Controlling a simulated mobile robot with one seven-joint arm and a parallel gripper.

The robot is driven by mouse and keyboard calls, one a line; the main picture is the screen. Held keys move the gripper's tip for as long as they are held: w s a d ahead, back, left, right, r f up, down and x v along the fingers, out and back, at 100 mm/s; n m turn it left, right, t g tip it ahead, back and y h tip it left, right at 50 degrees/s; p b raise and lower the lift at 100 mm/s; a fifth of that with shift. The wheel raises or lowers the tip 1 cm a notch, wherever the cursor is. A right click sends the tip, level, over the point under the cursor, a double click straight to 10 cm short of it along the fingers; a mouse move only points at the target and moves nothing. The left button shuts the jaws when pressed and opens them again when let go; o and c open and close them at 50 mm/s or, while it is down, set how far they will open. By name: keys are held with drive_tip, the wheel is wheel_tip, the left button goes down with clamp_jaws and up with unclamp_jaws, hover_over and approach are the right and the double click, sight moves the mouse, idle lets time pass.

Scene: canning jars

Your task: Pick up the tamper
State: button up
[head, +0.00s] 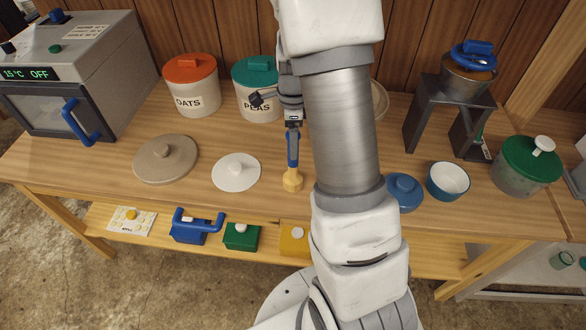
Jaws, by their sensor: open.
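The tamper (292,152) has a blue handle and a pale yellow head, and is on the wooden table in the middle of the head view. Its head points toward the table's front edge; whether it stands or lies I cannot tell. My gripper (293,122) is open at the far end of the blue handle. The fingers are small and partly hidden, so I cannot tell whether they touch the handle or are around it.
White canisters with an orange lid (191,72) and a teal lid (254,75) stand behind. A white lid (236,172) and brown lid (165,158) lie left. A blue lid (404,191) and blue bowl (447,181) are right. My arm hides the table's middle.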

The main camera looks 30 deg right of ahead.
sight(293, 162)
wheel_tip(293, 162, down, 4)
drive_tip(key=shift+f, duration=0.1)
clamp_jaws()
idle(0.5)
